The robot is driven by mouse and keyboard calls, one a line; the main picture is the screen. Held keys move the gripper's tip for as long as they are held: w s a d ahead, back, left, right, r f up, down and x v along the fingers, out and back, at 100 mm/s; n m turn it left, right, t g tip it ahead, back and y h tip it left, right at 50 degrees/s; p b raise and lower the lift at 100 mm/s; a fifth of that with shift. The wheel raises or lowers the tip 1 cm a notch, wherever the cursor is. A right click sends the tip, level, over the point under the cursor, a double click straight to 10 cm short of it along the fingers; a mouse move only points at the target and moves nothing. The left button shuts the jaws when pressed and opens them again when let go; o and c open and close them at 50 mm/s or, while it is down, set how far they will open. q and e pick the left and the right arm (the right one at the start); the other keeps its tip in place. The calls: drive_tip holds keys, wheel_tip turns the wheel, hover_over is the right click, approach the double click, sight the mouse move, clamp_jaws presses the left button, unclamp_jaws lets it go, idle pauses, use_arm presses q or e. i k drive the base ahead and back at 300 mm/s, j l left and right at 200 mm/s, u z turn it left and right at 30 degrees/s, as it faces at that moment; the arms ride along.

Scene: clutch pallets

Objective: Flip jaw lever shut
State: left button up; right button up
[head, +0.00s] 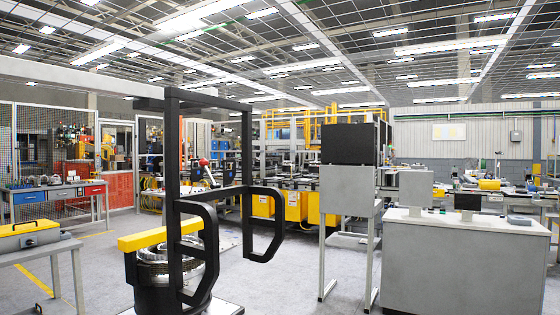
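Shiny round metal parts (158,273) are stacked low behind the frame's left handle, beside a yellow bar (158,239). Neither of my grippers is in view.
A grey cabinet (465,265) with small screens stands at the right, beside a grey stand with a black panel (349,144). A bench with a yellow-topped box (28,232) is at the left edge. Yellow bins (297,206) stand behind. Grey floor is open between frame and stand.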

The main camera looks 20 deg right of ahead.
sight(204, 163)
drive_tip(key=z, duration=0.3)
drive_tip(key=i+z, duration=0.4)
drive_tip(key=i, duration=0.45)
drive_tip(key=i+j+z, duration=0.15)
drive_tip(key=i+z, duration=0.2)
drive_tip(key=i, duration=0.5)
drive_tip(key=k+l+u, duration=0.25)
drive_tip(key=k, duration=0.15)
drive_tip(key=i+l+z, duration=0.1)
drive_tip(key=i+z, duration=0.15)
drive_tip(key=i+j, duration=0.15)
drive_tip(key=j, duration=0.25)
